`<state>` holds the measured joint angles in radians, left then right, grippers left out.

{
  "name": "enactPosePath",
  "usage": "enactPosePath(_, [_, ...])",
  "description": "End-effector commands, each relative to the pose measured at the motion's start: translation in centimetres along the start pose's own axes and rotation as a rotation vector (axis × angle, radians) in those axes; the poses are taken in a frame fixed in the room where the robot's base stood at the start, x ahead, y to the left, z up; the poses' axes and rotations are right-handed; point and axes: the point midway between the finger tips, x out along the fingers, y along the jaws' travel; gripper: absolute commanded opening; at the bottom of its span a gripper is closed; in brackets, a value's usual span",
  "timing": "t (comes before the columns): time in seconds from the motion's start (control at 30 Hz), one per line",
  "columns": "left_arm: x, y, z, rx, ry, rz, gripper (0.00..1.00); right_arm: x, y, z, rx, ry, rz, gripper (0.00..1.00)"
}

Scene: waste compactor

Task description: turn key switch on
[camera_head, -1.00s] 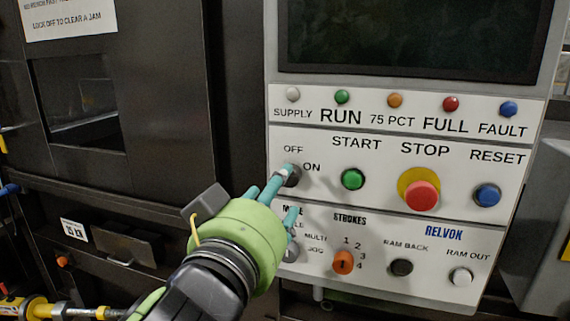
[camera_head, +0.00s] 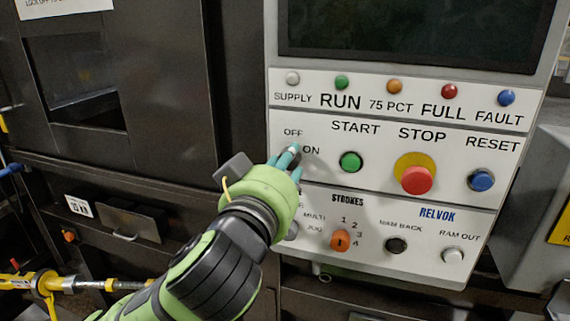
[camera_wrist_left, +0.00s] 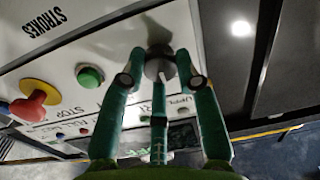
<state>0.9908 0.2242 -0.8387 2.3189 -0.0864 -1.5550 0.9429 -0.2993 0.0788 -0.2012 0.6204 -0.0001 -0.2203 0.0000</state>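The key switch (camera_head: 292,151) is a small round grey switch between the OFF and ON labels on the white control panel; my fingers partly cover it. In the left wrist view the switch (camera_wrist_left: 159,66) sits between the fingertips, with a thin pale key-like part pointing toward the palm. My left gripper (camera_head: 287,160), with teal fingers and a green body, is at the switch. Its fingers (camera_wrist_left: 160,62) are drawn in on both sides of it and appear to touch it. Which label the switch points to cannot be told. My right gripper is out of view.
The green START button (camera_head: 350,162), red STOP button (camera_head: 416,179) and blue RESET button (camera_head: 481,180) are right of the switch. Below are an orange strokes knob (camera_head: 340,240) and black RAM BACK button (camera_head: 396,245). A dark screen (camera_head: 415,30) is above.

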Motion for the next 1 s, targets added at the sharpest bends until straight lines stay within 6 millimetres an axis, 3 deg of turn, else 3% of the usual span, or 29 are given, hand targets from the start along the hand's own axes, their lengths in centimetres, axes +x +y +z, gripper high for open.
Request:
enactPosePath(0.47, [0.0,0.0,-0.1,0.117,0.005,-0.001,0.0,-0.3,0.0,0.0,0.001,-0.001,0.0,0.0])
enactPosePath(1.0, [0.0,-0.1,-0.3,0.601,0.019,0.0,0.0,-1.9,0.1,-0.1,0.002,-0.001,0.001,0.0])
